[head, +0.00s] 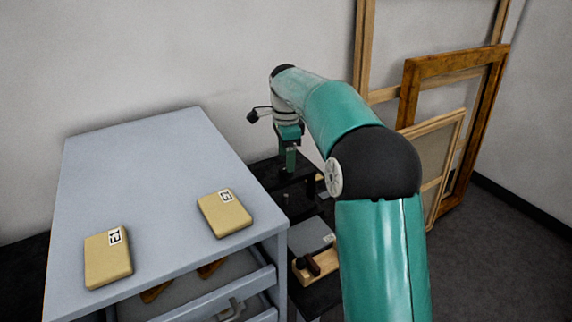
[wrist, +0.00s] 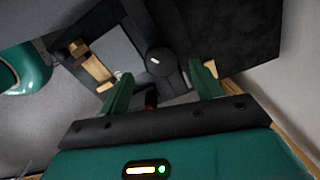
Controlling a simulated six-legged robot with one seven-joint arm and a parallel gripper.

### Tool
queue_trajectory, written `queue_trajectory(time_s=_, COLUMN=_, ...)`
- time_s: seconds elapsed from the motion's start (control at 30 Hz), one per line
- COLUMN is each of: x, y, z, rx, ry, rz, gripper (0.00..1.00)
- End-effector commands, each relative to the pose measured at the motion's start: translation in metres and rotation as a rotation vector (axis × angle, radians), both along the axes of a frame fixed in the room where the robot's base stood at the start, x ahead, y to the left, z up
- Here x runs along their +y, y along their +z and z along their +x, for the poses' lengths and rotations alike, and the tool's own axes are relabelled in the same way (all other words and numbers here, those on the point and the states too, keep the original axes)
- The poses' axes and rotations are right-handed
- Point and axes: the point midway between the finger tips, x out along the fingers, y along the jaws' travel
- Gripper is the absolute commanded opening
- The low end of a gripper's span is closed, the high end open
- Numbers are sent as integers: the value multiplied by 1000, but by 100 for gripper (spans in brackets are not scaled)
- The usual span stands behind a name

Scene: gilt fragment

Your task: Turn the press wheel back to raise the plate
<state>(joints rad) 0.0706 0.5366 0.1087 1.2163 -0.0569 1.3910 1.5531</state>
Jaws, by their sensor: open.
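The black press (head: 285,178) stands against the wall, right of the grey cabinet. In the wrist view a round black hub with a white mark (wrist: 160,61) shows beyond my fingers; it looks like part of the press wheel. A small dark red piece (wrist: 151,99) shows between the fingers near the palm; I cannot tell whether it is a wheel handle. My gripper (wrist: 161,74) is open, with the hub beyond and between its fingertips, and seems to hold nothing. In the head view my gripper (head: 290,160) points down over the press top. The wheel is not clear there.
A grey plate (head: 311,236) and a wooden block with a dark brown piece (head: 318,268) lie low beside the cabinet (head: 150,150). Two labelled tan blocks, one left (head: 108,262) and one right (head: 224,214), lie on it. Frames (head: 452,80) lean at the right wall.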

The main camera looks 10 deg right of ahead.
Motion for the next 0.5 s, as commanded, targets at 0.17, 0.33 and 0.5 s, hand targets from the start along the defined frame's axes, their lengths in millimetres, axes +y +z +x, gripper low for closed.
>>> queue_trajectory(time_s=0.17, x=1, y=-26, z=1, rx=2, ry=2, rz=0, gripper=65)
queue_trajectory(time_s=0.33, x=1, y=-35, z=1, rx=1, ry=1, rz=1, gripper=65)
queue_trajectory(time_s=0.5, x=1, y=-36, z=1, rx=0, ry=1, rz=0, gripper=65)
